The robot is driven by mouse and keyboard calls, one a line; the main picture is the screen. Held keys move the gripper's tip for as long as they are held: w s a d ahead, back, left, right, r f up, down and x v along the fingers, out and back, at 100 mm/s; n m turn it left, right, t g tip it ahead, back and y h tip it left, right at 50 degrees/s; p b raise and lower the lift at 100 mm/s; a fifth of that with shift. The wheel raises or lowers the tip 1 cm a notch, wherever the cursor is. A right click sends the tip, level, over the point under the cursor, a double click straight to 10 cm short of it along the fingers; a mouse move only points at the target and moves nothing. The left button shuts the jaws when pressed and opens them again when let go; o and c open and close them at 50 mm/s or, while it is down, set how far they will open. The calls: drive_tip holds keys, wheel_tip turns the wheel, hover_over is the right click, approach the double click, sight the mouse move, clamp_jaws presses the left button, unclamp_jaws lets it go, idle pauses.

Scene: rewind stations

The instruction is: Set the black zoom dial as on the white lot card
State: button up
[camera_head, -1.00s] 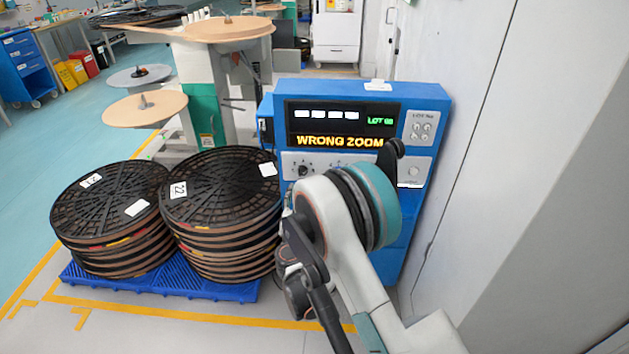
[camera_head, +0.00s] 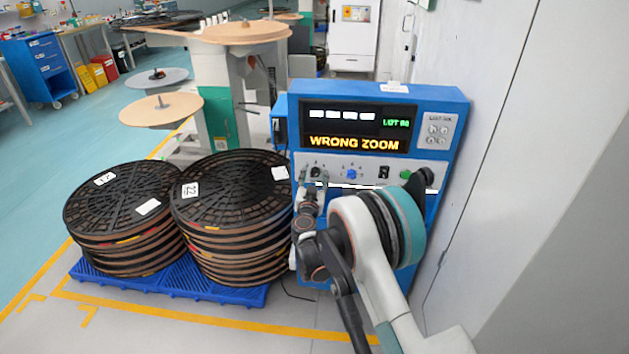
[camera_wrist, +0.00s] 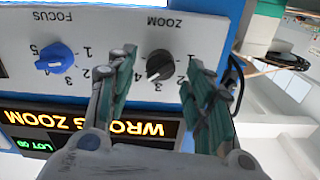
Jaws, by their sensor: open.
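The black zoom dial (camera_wrist: 160,65) sits on the white panel under the ZOOM label, upside down in the wrist view. A pale mark shows at its lower left in that view; I cannot tell exactly which number it meets. In the head view the dial (camera_head: 316,173) is small. My gripper (camera_wrist: 161,68) is open, with one finger on each side of the dial; contact is not clear. In the head view my gripper (camera_head: 311,186) is at the panel's left end.
The blue console (camera_head: 448,110) has a display (camera_head: 354,143) reading WRONG ZOOM. A blue focus dial (camera_wrist: 54,60) is beside the zoom dial. Stacked black reels (camera_head: 232,190) stand on a blue pallet (camera_head: 215,294) at left. A white wall (camera_head: 520,130) is close at right.

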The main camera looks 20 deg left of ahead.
drive_tip(key=shift+w+a, duration=0.15)
drive_tip(key=shift+w, duration=0.35)
drive_tip(key=c, duration=1.1)
